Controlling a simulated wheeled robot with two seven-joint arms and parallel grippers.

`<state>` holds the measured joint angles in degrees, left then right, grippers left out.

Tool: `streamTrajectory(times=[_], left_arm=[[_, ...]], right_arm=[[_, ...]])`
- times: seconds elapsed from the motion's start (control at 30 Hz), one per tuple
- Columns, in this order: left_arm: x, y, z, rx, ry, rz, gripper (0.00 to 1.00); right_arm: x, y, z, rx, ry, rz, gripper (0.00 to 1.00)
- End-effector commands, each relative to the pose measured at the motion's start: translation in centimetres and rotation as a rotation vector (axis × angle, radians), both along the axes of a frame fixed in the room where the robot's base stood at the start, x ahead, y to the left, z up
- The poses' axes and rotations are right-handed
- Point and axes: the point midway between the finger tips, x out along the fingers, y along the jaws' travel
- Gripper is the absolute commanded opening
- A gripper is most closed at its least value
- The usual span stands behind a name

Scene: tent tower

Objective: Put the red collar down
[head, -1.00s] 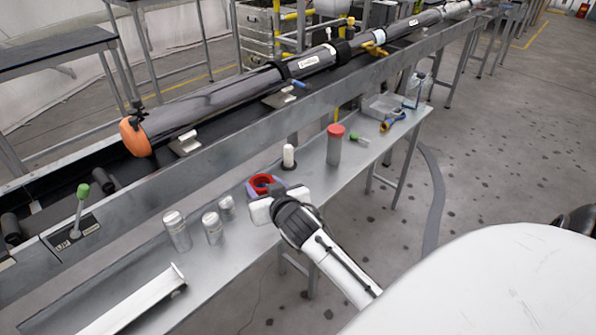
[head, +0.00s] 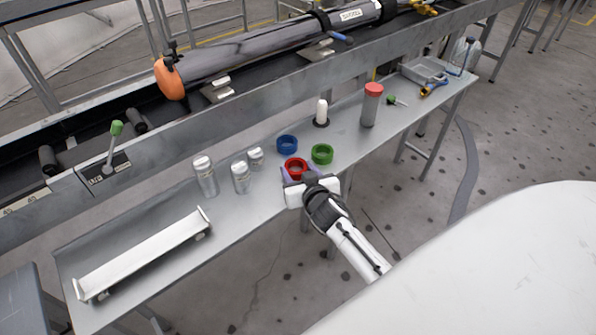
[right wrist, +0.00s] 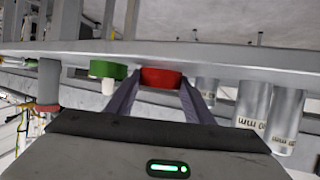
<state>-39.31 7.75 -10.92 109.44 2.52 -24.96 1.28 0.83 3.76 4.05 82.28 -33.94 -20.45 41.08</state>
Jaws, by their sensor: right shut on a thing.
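The red collar (head: 296,168) is a short ring near the front edge of the grey bench (head: 245,212) in the head view. My right gripper (head: 298,177) is shut on it, with a purple finger on each side. In the right wrist view, which looks upside down, the red collar (right wrist: 161,78) sits between the fingers. It is at or very close to the bench top; I cannot tell if it touches. My left gripper is not in view.
A blue collar (head: 287,144) and a green collar (head: 322,154) stand just behind the red one. Several metal canisters (head: 240,177) stand left, a white bottle (head: 322,111) and red-capped cylinder (head: 371,105) behind right. A white tray (head: 143,257) lies at left.

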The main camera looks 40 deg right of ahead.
Motion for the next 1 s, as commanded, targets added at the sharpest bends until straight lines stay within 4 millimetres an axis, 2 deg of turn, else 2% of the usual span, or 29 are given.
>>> streamTrajectory(times=[0.23,0.27,0.37,0.63,0.77,1.0], left_arm=[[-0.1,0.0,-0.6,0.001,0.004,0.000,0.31],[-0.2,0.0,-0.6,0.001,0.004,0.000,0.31],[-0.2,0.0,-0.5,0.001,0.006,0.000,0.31],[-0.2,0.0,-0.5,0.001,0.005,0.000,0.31],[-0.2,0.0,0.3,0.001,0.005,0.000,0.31],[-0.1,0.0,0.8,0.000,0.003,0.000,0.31]], right_arm=[[0.0,0.0,-0.5,0.001,-0.001,0.000,0.24],[0.0,0.0,-0.5,0.001,0.001,0.000,0.49],[0.0,0.0,-0.5,0.001,0.001,-0.001,0.66],[0.0,-0.1,-0.4,0.000,0.002,-0.001,0.66],[-0.1,0.0,0.4,-0.001,0.001,-0.001,0.66],[-4.2,1.4,1.8,0.003,0.002,-0.001,0.66]])
